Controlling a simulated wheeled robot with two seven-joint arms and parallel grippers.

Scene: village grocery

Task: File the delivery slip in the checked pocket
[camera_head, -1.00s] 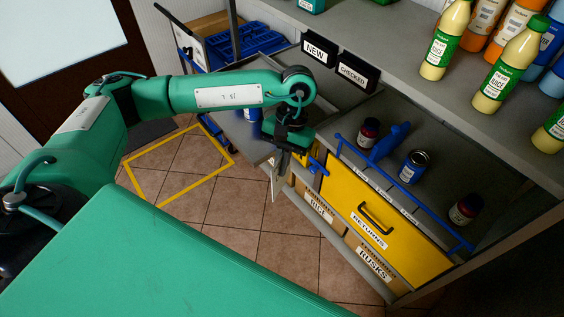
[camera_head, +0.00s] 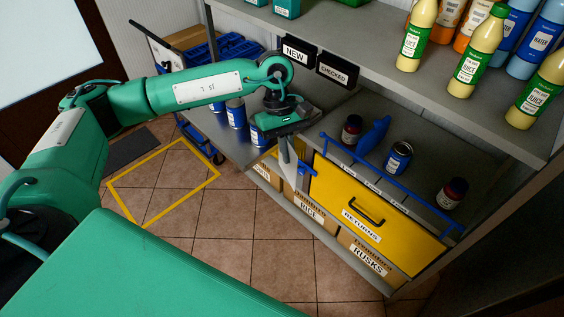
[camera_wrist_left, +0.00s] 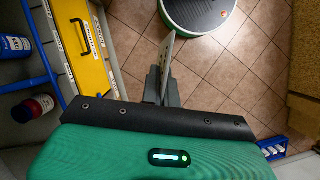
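The delivery slip (camera_wrist_left: 167,58) is a thin white sheet seen nearly edge-on in the left wrist view. My left gripper (camera_wrist_left: 160,88) is shut on it, and the slip sticks out past the fingertips. In the head view the slip (camera_head: 287,163) hangs below my left gripper (camera_head: 288,140), in front of the shelf unit. The checked pocket (camera_head: 337,71) is a black holder with a white CHECKED label on the upper shelf's front edge. It is above and right of the gripper, apart from the slip. My right gripper is in neither view.
A similar NEW pocket (camera_head: 297,51) sits left of the checked one. Juice bottles (camera_head: 477,58) stand on the upper shelf. A blue rail (camera_head: 392,187) edges the lower shelf above the yellow RETURNS drawer (camera_head: 365,215). Blue cans (camera_head: 236,112) stand left of my gripper.

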